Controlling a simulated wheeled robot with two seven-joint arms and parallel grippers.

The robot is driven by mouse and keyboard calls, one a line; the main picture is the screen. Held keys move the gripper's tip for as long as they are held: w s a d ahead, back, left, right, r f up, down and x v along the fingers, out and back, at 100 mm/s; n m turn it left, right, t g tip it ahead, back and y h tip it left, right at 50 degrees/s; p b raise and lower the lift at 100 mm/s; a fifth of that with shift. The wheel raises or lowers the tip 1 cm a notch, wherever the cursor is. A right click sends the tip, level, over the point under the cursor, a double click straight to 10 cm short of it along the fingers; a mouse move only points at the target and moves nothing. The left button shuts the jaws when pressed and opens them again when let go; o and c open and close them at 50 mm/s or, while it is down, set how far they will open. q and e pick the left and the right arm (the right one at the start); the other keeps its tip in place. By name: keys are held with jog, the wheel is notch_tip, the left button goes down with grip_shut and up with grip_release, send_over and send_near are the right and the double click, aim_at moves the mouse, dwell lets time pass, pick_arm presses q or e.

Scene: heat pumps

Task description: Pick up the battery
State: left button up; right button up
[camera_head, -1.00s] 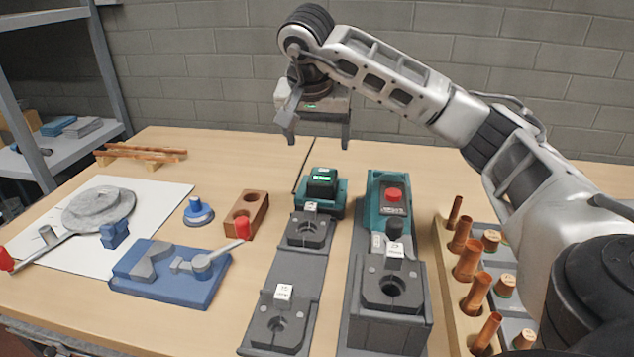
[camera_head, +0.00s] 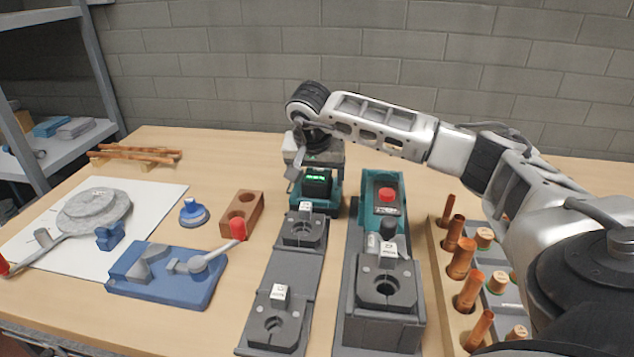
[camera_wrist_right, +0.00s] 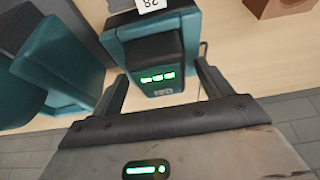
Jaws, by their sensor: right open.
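The battery (camera_head: 318,182) is a black block with a green lit display, seated on a teal base (camera_head: 330,203) at the back middle of the table. It also shows in the right wrist view (camera_wrist_right: 155,62). My right gripper (camera_head: 313,180) is lowered at the battery from behind. In the right wrist view its two open fingers (camera_wrist_right: 160,85) stand on either side of the battery's near end, with visible gaps. The left gripper is in neither view.
A grey fixture strip (camera_head: 297,270) runs forward from the teal base. A teal unit with a red button (camera_head: 387,195) stands close on the right. A brown block (camera_head: 241,212) is to the left. A wooden rack of copper tubes (camera_head: 462,258) stands at the right.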

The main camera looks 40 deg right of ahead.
jog(key=c, duration=1.4)
jog(key=shift+r, duration=0.1)
jog(key=shift+c, duration=0.2)
jog(key=shift+r, duration=0.1)
jog(key=shift+r, duration=0.65)
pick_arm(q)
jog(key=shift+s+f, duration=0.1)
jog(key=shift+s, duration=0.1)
pick_arm(e)
jog(key=s+a+r, duration=0.8)
jog(key=s+r, duration=0.3)
jog(key=shift+s+r, duration=0.2)
jog(key=shift+s, duration=0.05)
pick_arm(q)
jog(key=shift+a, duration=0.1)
pick_arm(e)
jog(key=shift+s, duration=0.1)
